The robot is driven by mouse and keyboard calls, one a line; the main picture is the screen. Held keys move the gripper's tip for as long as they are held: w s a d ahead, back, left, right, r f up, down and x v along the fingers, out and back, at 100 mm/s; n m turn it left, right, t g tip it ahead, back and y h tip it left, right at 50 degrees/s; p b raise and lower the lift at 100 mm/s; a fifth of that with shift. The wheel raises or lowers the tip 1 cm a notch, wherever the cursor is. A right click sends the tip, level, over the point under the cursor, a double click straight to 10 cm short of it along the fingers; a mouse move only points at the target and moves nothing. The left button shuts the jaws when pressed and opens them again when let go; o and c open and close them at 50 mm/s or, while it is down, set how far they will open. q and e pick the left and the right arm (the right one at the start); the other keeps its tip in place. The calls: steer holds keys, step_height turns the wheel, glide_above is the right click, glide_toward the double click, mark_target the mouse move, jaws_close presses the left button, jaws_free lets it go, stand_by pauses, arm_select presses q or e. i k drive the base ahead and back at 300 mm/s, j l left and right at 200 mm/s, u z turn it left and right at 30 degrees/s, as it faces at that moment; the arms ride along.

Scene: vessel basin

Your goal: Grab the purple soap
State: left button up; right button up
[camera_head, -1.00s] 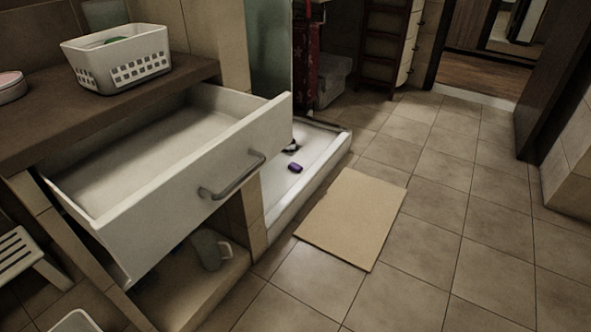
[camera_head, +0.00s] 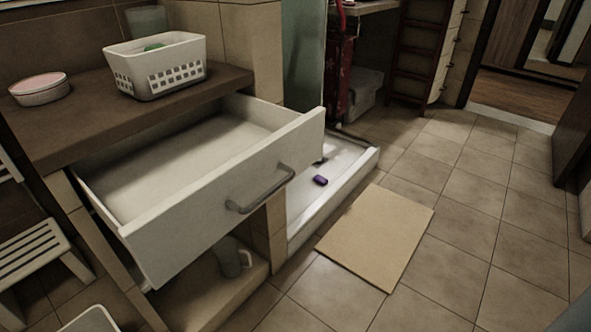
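The purple soap (camera_head: 320,180) is a small dark purple bar. It lies in the white shower tray (camera_head: 362,163), beyond the open drawer and near the middle of the tray. Nothing covers it from this side. Neither of my grippers shows in the head view.
An open white drawer (camera_head: 222,198) juts out from the brown counter (camera_head: 60,128), left of the tray. A white basket (camera_head: 155,66) and a round tin (camera_head: 39,89) stand on the counter. A beige mat (camera_head: 376,238) lies before the tray. The tiled floor (camera_head: 470,235) at right is clear.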

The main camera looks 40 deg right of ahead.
mark_target(323, 181)
steer(key=i+l+u, duration=0.1)
steer(key=l+u, duration=0.2)
steer(key=l, duration=0.5)
steer(key=l+u, duration=0.35)
steer(key=l, duration=0.45)
steer(key=i, duration=0.05)
